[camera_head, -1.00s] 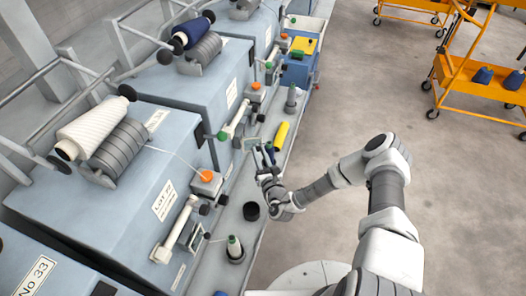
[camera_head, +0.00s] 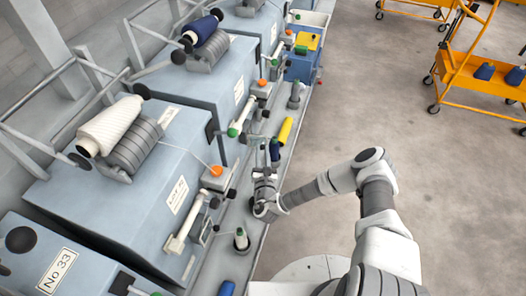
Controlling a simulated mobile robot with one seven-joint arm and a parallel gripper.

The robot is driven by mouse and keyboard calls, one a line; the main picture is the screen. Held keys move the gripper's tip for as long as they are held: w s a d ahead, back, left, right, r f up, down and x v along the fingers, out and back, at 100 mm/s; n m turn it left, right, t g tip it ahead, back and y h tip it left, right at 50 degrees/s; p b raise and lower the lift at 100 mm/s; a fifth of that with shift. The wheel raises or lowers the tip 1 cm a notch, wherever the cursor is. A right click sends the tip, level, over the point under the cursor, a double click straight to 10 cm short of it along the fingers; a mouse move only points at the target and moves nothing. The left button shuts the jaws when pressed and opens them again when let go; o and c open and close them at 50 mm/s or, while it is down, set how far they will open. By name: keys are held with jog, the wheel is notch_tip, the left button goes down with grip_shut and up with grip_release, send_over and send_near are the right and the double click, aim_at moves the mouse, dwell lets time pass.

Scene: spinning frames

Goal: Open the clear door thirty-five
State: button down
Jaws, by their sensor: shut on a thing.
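My gripper (camera_head: 265,174) is at the front ledge of the row of grey-blue machines, beside the spindle unit of the second machine from the front. It is shut on what appears to be the edge of a small clear door (camera_head: 255,146). The door is thin and see-through, and its edges are hard to make out. My wrist hides part of the ledge. The number thirty-five cannot be read in this view; a No 33 label (camera_head: 57,270) shows on the nearest machine.
An orange trolley (camera_head: 460,72) stands far right. The floor between is clear.

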jog(key=c, duration=0.7)
grip_release()
jog(key=shift+c, duration=0.2)
jog(key=s, duration=1.2)
jog(key=shift+d+p, duration=0.4)
